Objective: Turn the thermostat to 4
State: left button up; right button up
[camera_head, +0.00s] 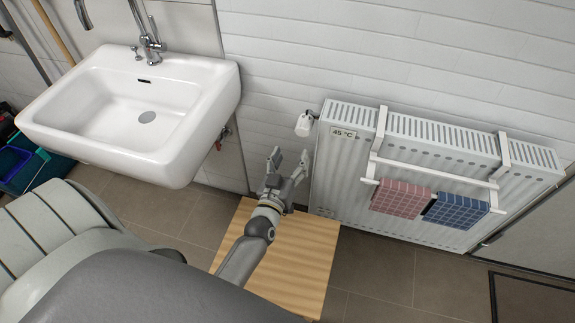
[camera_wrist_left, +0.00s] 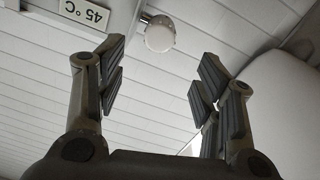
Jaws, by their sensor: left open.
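The thermostat (camera_head: 304,124) is a small white knob at the upper left corner of the white radiator (camera_head: 335,180). In the left wrist view the thermostat (camera_wrist_left: 160,36) shows as a round white cap ahead of the fingers, near the top. Its number marks are too small to read. My left gripper (camera_head: 288,160) is open and empty, below and slightly left of the thermostat and apart from it. In the left wrist view my left gripper (camera_wrist_left: 158,78) has its fingers spread wide, with the thermostat beyond the gap. My right gripper is not in view.
A label reading 45 °C (camera_head: 344,132) is on the radiator. A white rack (camera_head: 430,172) holds a pink towel (camera_head: 400,198) and a blue towel (camera_head: 457,210). A white sink (camera_head: 190,150) stands at left. A wooden stool or board (camera_head: 300,265) is below my arm.

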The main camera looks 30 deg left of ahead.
pick_arm(q)
jog(key=v, duration=0.2)
jog(key=shift+s+d, duration=0.1)
jog(key=shift+s, duration=0.15)
jog(key=shift+f, duration=0.1)
dwell(0.4)
